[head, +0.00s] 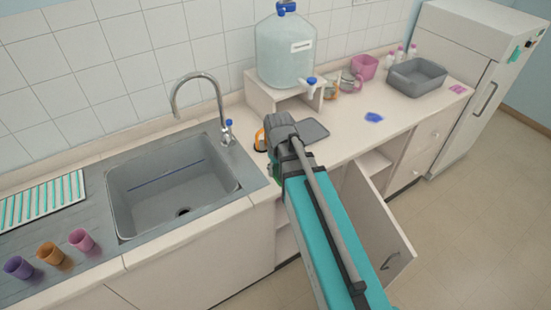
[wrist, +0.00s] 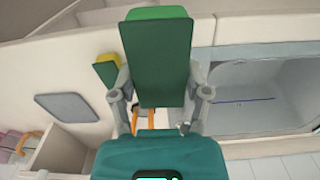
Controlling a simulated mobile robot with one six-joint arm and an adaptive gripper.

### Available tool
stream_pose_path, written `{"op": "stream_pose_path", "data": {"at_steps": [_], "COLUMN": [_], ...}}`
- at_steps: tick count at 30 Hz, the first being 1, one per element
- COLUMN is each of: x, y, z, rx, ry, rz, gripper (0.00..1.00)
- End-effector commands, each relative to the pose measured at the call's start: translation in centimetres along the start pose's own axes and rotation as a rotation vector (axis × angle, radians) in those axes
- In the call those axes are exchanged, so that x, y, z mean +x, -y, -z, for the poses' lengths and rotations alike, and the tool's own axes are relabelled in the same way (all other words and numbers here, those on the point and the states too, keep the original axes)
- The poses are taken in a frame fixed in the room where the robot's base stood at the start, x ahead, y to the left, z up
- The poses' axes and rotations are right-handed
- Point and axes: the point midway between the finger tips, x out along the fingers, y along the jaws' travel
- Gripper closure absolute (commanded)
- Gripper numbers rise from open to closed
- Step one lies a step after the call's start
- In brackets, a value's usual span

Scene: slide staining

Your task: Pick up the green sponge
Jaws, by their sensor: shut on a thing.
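The green sponge (wrist: 157,60) is a dark green block with a brighter green end. In the wrist view it is upright between the two fingers of my gripper (wrist: 160,82), which is shut on it. In the head view my gripper (head: 283,140) is over the counter's front edge, right of the sink; only a small green patch shows beside it there, and the arm hides most of the sponge. I cannot tell how high it is above the counter.
A yellow and green block (wrist: 106,70) lies left of the held sponge. The sink (head: 172,185) and its faucet (head: 212,100) are on the left. A dark grey mat (head: 314,131) lies right of my gripper. A cabinet door (head: 375,225) hangs open below. A water jug (head: 286,50) stands behind.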

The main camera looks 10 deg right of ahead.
Motion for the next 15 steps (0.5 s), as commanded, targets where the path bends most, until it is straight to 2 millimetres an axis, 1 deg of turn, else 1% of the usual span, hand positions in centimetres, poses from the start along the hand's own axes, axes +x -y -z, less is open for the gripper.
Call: {"op": "stream_pose_path", "data": {"at_steps": [1, 6, 10, 15], "x": [-0.6, -1.2, -1.4, -1.4], "y": [0.2, 0.6, 0.7, 0.8], "z": [-1.0, -2.5, -3.0, -3.1], "rx": [0.000, 0.000, 0.000, 0.000], "ry": [0.000, 0.000, 0.000, 0.000], "rz": [0.000, 0.000, 0.000, 0.000], "gripper": [0.60, 0.60, 0.60, 0.60]}}
